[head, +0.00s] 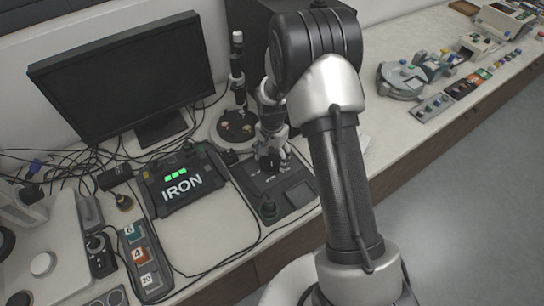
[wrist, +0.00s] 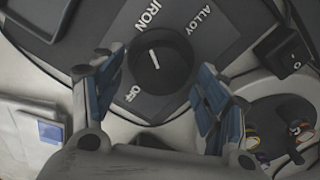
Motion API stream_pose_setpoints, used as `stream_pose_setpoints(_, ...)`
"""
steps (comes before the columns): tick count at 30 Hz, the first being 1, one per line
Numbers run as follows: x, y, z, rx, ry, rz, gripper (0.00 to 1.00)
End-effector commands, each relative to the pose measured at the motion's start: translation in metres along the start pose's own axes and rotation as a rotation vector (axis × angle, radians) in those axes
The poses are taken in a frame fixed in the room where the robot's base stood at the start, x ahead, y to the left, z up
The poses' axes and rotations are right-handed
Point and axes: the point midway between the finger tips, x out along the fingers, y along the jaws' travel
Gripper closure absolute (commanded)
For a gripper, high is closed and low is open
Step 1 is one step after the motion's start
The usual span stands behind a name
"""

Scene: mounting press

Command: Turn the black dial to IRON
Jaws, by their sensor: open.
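The black dial (wrist: 172,66) shows in the wrist view, with a short white mark on its face. The mark runs roughly up and down in the picture, its top leaning a little left; I cannot tell which end is the pointer. Printed around it are IRON (wrist: 151,14) above, ALLOY (wrist: 203,18) at the upper right and OFF (wrist: 140,89) at the lower left. My gripper (wrist: 158,70) is open, with one blue-padded finger on each side of the dial and apparent gaps. In the head view my gripper (head: 272,160) is over the dark panel (head: 290,188) and hides the dial.
A display box (head: 185,190) reads IRON, with green lights above the word. A monitor (head: 130,75) is behind, with loose cables on the left. A round dark-topped stand (head: 235,127) is close behind the gripper.

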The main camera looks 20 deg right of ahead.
Motion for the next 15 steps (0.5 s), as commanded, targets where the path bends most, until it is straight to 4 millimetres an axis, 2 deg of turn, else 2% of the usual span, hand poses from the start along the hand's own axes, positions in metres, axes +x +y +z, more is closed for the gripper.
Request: stream_pose_setpoints(15, -0.098, -0.001, -0.001, 0.000, 0.003, -0.003, 0.33)
